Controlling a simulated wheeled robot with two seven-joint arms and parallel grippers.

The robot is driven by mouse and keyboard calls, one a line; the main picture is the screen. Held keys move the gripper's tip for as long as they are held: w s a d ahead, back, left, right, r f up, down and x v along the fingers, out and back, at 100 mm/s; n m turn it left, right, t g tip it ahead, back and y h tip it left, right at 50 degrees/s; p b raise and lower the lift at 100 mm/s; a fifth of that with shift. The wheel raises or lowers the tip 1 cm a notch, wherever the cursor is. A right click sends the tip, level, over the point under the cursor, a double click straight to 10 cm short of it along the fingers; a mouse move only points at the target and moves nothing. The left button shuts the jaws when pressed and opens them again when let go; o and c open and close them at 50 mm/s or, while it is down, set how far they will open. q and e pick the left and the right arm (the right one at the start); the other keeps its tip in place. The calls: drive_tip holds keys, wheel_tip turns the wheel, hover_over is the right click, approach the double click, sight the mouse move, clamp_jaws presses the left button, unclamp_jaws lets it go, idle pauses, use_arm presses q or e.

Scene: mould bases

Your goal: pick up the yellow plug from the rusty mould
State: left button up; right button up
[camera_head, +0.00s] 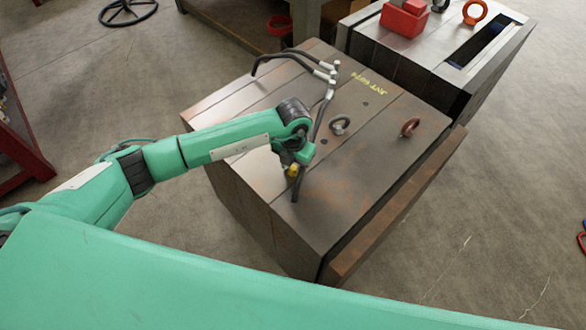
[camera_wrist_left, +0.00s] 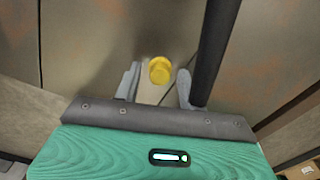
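The rusty mould (camera_head: 360,180) is a large brown-grey block in the middle of the head view. The yellow plug (camera_head: 292,170) shows on its top near the left edge, partly hidden by my left gripper (camera_head: 293,174). In the left wrist view the round yellow plug (camera_wrist_left: 160,70) lies between the fingertips of my left gripper (camera_wrist_left: 157,82), with a gap on both sides. The gripper is open and empty, its fingers pointing at the mould's top. I cannot tell whether the tips touch the surface. My right gripper is not in view.
A black hose (camera_head: 322,112) runs over the mould close to my left gripper; a dark bar also passes right of the fingers in the wrist view (camera_wrist_left: 214,50). A grey lifting eye (camera_head: 339,124) and a rusty one (camera_head: 410,127) stand on top. A second mould (camera_head: 430,60) is behind.

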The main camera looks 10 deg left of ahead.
use_arm(q)
clamp_jaws()
drive_tip(key=shift+r, duration=0.1)
